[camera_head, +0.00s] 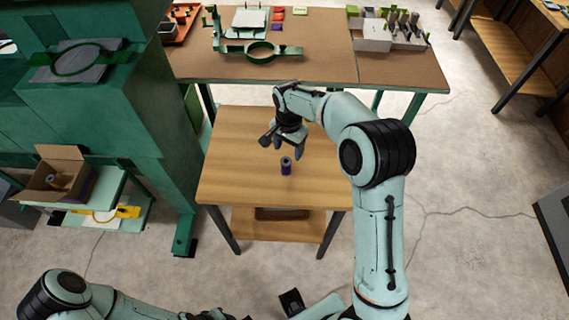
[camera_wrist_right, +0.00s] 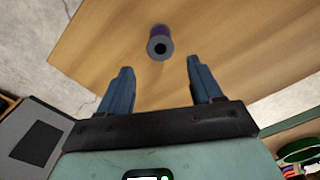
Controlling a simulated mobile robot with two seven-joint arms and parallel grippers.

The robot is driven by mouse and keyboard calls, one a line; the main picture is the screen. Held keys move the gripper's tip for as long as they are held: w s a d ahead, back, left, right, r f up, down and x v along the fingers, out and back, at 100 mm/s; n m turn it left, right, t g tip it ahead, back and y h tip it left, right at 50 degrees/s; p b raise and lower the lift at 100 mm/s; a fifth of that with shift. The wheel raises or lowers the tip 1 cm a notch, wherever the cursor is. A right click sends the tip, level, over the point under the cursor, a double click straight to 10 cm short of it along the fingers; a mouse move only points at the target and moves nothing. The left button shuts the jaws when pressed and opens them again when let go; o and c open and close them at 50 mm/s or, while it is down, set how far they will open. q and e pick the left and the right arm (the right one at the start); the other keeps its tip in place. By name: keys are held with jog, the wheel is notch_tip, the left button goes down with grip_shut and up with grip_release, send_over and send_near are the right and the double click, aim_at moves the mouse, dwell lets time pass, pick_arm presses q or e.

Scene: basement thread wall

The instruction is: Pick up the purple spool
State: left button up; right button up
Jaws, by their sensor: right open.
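The purple spool (camera_head: 286,166) stands upright on the small wooden table (camera_head: 240,180). It has a grey top with a dark hole and a purple side. In the right wrist view the spool (camera_wrist_right: 160,42) lies beyond the fingertips, roughly centred between them. My right gripper (camera_head: 283,146) is open and empty, above and just behind the spool in the head view. Its two blue-grey fingers (camera_wrist_right: 159,65) are spread apart in the wrist view, not touching the spool. My left arm shows at the bottom left of the head view; its fingers are outside the picture.
A brown-topped workbench (camera_head: 330,65) with trays and parts stands behind the small table. A green machine (camera_head: 100,110) rises at the left, with a cardboard box (camera_head: 45,180) on its shelf. The small table is otherwise clear around the spool.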

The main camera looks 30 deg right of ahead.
aim_at(288, 160)
notch_tip(288, 160, down, 3)
jog(key=shift+f, duration=0.1)
jog(key=shift+a+f, duration=0.1)
jog(key=shift+f, duration=3)
pick_arm(q)
jog(key=shift+f, duration=0.15)
pick_arm(e)
jog(key=c, duration=1.1)
jog(key=shift+r, duration=0.1)
